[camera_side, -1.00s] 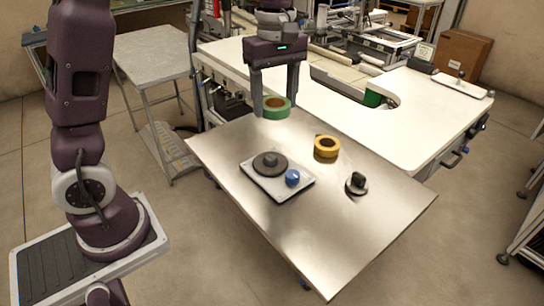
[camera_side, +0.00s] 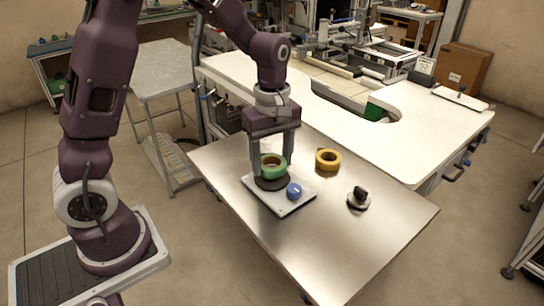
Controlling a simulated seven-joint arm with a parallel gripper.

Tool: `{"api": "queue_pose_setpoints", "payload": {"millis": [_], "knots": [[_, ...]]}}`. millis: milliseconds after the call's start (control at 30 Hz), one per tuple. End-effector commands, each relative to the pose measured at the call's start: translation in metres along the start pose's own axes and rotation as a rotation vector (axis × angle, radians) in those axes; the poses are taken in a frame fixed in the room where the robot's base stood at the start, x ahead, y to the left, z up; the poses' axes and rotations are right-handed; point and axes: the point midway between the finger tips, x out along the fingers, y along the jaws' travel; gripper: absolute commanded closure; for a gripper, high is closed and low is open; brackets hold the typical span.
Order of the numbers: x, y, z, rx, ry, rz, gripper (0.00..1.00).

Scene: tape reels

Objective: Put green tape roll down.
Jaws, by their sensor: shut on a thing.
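The green tape roll (camera_side: 272,173) is between the two fingers of my gripper (camera_side: 271,172), which is shut on it. The roll is over the dark round hub (camera_side: 270,184) on a white base plate (camera_side: 294,204). I cannot tell whether it touches the hub or hangs just above it. The hub's middle post is hidden by the roll. A blue knob (camera_side: 294,190) stands on the same plate, right of the hub.
A yellow tape roll (camera_side: 328,159) lies on the metal table (camera_side: 345,235), behind and right of the plate. A small dark-knobbed disc (camera_side: 358,199) sits farther right. The table's front is clear. A white worktop (camera_side: 400,150) stands behind.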

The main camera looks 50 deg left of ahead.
Motion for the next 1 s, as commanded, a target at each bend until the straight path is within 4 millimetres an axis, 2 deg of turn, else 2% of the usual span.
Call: {"api": "queue_pose_setpoints", "payload": {"millis": [300,333,433,767,867,1000], "knots": [[0.007,0.0,0.0,0.0,0.0,0.0,0.81],[0.007,0.0,0.0,0.0,0.0,0.0,0.38],[0.007,0.0,0.0,0.0,0.0,0.0,0.2],[0.004,0.001,0.0,0.0,0.001,0.002,0.2],[-0.013,0.001,0.0,0.001,0.001,0.006,0.2],[-0.053,0.002,0.0,0.001,0.002,0.009,0.2]]}}
